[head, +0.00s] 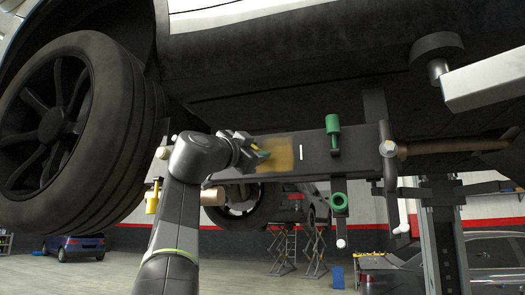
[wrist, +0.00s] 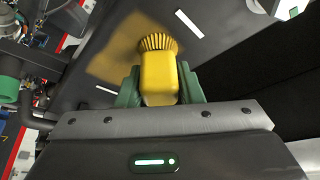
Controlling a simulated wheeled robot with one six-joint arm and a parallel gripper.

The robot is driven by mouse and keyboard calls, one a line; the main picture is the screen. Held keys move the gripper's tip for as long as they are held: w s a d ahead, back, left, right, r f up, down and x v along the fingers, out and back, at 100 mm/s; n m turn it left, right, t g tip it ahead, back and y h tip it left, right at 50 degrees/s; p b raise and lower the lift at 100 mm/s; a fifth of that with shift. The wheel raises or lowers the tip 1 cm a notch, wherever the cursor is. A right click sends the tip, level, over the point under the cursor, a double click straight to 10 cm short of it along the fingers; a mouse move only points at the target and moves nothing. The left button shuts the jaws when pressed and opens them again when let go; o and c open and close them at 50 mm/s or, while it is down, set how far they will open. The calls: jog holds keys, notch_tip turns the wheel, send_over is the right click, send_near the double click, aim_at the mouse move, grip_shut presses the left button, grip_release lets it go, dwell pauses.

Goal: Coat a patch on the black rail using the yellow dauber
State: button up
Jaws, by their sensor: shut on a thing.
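My gripper (wrist: 160,88) is shut on the yellow dauber (wrist: 159,72). Its green fingers clasp the sides of the dauber body, and the bristles point away from me toward the black rail (wrist: 228,35). In the head view my gripper (head: 264,155) is at the left part of the rail (head: 350,152), and the dauber is mostly hidden. A yellow-brown coated patch (wrist: 110,52) lies on the rail face, left of and around the bristles. It also shows in the head view (head: 280,153), left of a white mark. I cannot tell whether the bristles touch the rail.
White marks (wrist: 188,23) (wrist: 106,89) lie on both sides of the patch. A green-handled piece (head: 333,128) and a green ring (head: 339,201) are at the rail's right. A yellow container (head: 152,199) hangs at left beside the wheel (head: 60,130). The car body is overhead.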

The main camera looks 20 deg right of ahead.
jog(key=shift+w+a, duration=0.6)
jog(key=shift+a, duration=0.35)
jog(key=shift+r+p, duration=0.85)
jog(key=shift+r, duration=0.1)
jog(key=shift+s+d+f+b, duration=0.1)
jog(key=shift+s+d+b, duration=0.35)
jog(key=shift+d, duration=0.5)
jog(key=shift+s+d+b, duration=0.1)
jog(key=shift+s+d, duration=0.8)
jog(key=shift+d, duration=0.35)
jog(key=shift+s+d+b, duration=0.15)
jog(key=shift+s+d, duration=0.75)
jog(key=shift+d, duration=0.4)
jog(key=shift+s+d+b, duration=0.1)
jog(key=shift+s+d, duration=0.8)
jog(key=shift+d, duration=0.35)
jog(key=shift+s+a+b, duration=0.35)
jog(key=shift+s+a, duration=0.2)
jog(key=shift+s, duration=0.25)
jog(key=shift+s+a+b, duration=0.35)
jog(key=shift+s+a, duration=0.2)
jog(key=shift+s, duration=0.3)
jog(key=shift+s+a+b, duration=0.35)
jog(key=shift+s+a, duration=0.2)
jog(key=shift+s, duration=0.25)
